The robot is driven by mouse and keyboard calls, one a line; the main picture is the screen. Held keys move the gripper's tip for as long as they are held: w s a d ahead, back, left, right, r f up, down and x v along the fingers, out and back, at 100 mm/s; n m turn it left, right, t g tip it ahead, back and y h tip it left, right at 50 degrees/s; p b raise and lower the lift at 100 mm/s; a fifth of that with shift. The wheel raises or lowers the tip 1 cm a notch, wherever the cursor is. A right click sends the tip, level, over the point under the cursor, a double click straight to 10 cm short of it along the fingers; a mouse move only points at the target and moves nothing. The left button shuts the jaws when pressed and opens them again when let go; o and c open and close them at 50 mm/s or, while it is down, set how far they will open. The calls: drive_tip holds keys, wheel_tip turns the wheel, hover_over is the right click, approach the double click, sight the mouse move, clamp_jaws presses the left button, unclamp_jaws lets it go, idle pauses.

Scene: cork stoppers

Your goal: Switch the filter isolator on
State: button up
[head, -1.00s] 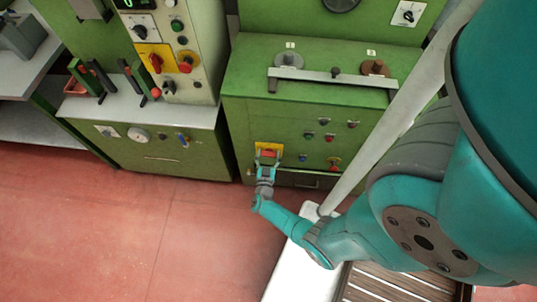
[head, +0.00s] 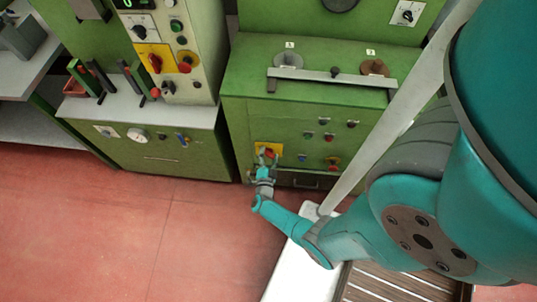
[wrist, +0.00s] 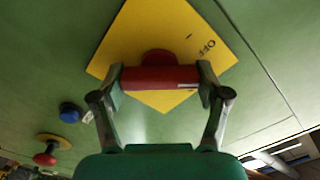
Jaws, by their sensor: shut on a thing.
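A red rotary handle (wrist: 158,78) sits on a yellow plate (wrist: 170,25) marked OFF, on the front of a green cabinet. In the head view the yellow plate (head: 262,147) is low on the cabinet, with the red handle (head: 272,154) partly hidden by my gripper (head: 267,160). In the wrist view my gripper (wrist: 160,82) is shut on the handle, one finger at each end. The plate looks turned at an angle to the handle and my fingers. A short white mark shows near the handle's right end.
A blue button (wrist: 70,113) and a red knob on a yellow disc (wrist: 46,155) are close by. Another red switch on a yellow plate (head: 155,61) is on the left cabinet. The red floor is clear.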

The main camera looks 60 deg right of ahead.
drive_tip(key=m, duration=0.4)
drive_tip(key=shift+m, duration=0.3)
drive_tip(key=shift+f+m, duration=0.1)
drive_tip(key=shift+m, duration=1.8)
drive_tip(key=o, duration=1.2)
drive_tip(key=shift+c, duration=0.2)
drive_tip(key=shift+s, duration=0.1)
drive_tip(key=v, duration=1.2)
